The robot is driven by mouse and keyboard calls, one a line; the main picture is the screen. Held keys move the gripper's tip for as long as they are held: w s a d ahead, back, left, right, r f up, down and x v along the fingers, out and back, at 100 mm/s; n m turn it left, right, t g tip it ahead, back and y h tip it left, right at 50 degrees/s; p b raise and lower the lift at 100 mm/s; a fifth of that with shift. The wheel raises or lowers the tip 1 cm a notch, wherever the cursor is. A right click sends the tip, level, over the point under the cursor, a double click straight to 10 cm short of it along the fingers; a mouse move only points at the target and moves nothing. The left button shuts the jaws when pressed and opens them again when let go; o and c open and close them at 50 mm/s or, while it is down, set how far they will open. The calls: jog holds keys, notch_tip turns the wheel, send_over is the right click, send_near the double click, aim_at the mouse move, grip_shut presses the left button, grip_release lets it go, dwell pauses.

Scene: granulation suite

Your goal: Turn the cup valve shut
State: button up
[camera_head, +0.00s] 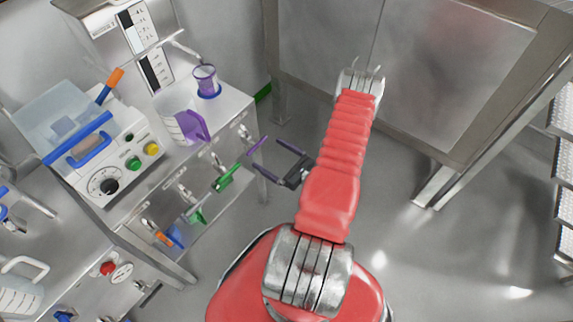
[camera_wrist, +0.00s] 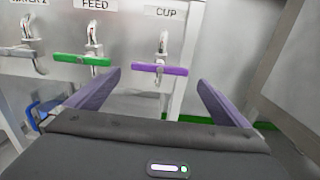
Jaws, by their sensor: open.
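The cup valve has a purple bar handle (camera_wrist: 160,69) that lies level across its vertical metal pipe, under a CUP label (camera_wrist: 165,12) in the wrist view. In the head view the purple handle (camera_head: 257,147) is on the counter's front, at its right end. My gripper (camera_wrist: 159,80) is open and empty. Its two dark purple fingers stand left and right of the handle, apart from it, with the handle seen between and beyond their tips. In the head view my gripper (camera_head: 266,155) is just in front of the handle.
A steel post (camera_wrist: 187,70) stands right of the cup valve.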

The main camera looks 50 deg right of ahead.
jog(key=s, duration=0.6)
jog(key=shift+s, duration=0.35)
dwell(0.3)
